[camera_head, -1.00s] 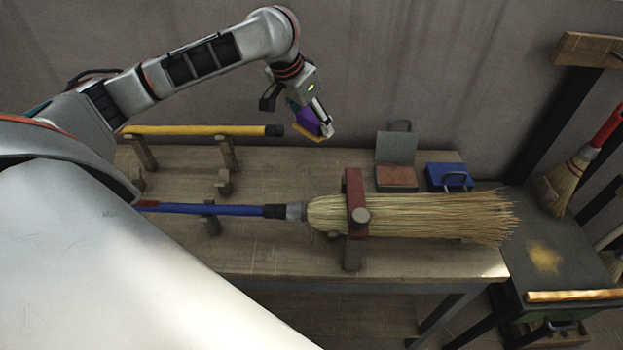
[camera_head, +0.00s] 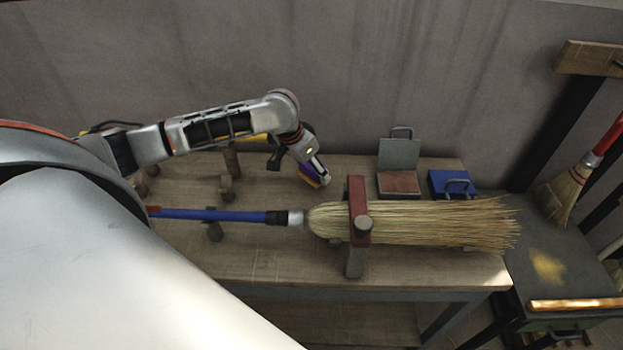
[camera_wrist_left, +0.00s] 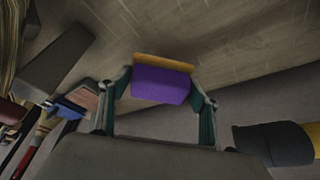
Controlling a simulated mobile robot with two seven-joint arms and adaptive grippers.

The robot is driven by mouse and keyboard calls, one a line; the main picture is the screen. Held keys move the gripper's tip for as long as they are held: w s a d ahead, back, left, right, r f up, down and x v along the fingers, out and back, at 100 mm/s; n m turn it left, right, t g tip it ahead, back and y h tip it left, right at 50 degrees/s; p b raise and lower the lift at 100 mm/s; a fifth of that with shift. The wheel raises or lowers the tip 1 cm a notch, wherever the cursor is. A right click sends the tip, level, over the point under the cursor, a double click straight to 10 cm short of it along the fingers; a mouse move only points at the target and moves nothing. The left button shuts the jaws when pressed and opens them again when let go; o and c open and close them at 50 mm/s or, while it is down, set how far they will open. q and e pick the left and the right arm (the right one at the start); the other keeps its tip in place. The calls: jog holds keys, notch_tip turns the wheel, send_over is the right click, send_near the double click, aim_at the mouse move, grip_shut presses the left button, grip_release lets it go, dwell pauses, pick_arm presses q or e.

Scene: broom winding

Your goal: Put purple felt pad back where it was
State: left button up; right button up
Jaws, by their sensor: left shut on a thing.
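The purple felt pad (camera_wrist_left: 160,85) with an orange-yellow edge sits between the two fingers of my left gripper (camera_wrist_left: 160,100) in the left wrist view. In the head view the pad (camera_head: 309,173) shows small beside the fingers of my left gripper (camera_head: 318,178), which is shut on it. The gripper hangs over the back part of the workbench, left of the open tin and behind the broom's collar. I cannot tell how far above the wood the pad is. My right gripper is out of view.
A straw broom (camera_head: 440,222) with a blue handle (camera_head: 215,214) lies in a red clamp (camera_head: 358,200). An open grey tin (camera_head: 399,155) and a blue box (camera_head: 452,184) stand at the back right. A yellow handle is partly hidden behind my arm. Bare workbench (camera_head: 270,190) lies left of the gripper.

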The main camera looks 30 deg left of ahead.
aim_at(309, 176)
pick_arm(q)
jog(key=shift+f, duration=2.1)
jog(key=shift+f, duration=0.1)
jog(key=o, duration=1.2)
jog(key=shift+c, duration=0.2)
jog(key=v, duration=0.5)
jog(key=shift+w, duration=0.1)
jog(key=s+a, duration=0.1)
jog(key=s, duration=0.3)
jog(key=s+a, duration=0.1)
jog(key=s, duration=0.7)
jog(key=shift+a+b, duration=0.4)
jog(key=shift+w, duration=0.1)
